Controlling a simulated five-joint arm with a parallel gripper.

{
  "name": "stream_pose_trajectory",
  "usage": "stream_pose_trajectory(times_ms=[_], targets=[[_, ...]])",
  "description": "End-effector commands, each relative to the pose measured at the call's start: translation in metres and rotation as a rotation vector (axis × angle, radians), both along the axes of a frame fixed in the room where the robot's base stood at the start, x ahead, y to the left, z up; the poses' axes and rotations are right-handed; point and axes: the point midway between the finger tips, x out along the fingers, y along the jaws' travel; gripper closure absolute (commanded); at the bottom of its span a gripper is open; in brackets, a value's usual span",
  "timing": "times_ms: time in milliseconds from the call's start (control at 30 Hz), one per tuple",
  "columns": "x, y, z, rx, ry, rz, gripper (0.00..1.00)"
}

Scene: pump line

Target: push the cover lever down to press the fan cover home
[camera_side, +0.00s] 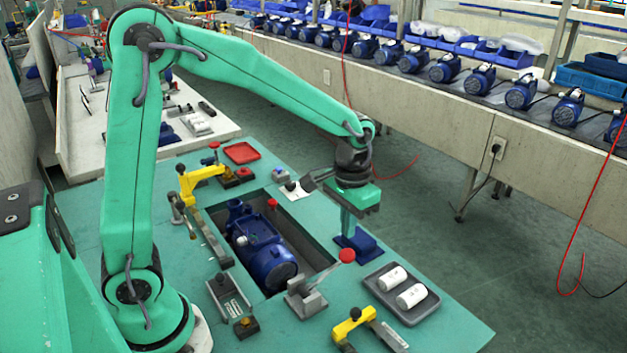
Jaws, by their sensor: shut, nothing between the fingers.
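The blue pump motor (258,238) lies in a dark recess in the green bench top. Its rounded end (272,266), which looks like the fan cover, points toward the front right. A lever with a red ball knob (346,256) rises at a slant from a grey base (306,298) beside that end. My gripper (348,232) is shut and empty. It points down right of the recess, behind and above the red knob in the picture, and looks apart from it. Its tips are close to a blue block (362,246); I cannot tell whether they touch.
A dark tray (424,310) with two white cylinders stands right of the lever. Yellow clamps stand at the back left (196,178) and at the front (352,322). A red tray (241,153) lies at the back. A long bench with several blue motors runs behind the aisle.

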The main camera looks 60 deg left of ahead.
Motion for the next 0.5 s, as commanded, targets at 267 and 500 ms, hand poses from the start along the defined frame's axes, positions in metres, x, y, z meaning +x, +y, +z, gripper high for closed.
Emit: stream_pose_trajectory(times_ms=[267,500], targets=[[0.001,0.0,0.009,0.0,-0.002,0.0,1.0],[0.0,0.0,0.011,0.0,0.0,0.0,1.0]])
